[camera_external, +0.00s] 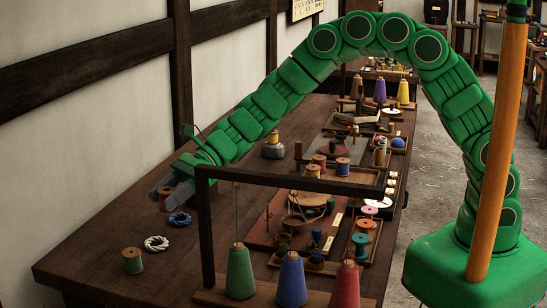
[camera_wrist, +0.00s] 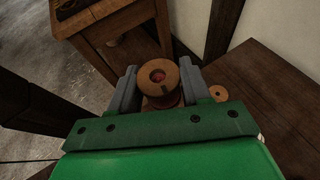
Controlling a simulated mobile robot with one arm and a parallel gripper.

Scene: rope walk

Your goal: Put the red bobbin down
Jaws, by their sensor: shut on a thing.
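The red bobbin (camera_wrist: 158,76) is between my gripper's two grey fingers in the wrist view, with its round wooden end facing the camera and a little red at its centre. My gripper (camera_external: 163,190) is shut on it at the left part of the dark wooden table (camera_external: 110,240), near the wall. In the external view the bobbin (camera_external: 164,198) is small and partly hidden by the fingers. I cannot tell whether it touches the table.
The table's left end is mostly clear.

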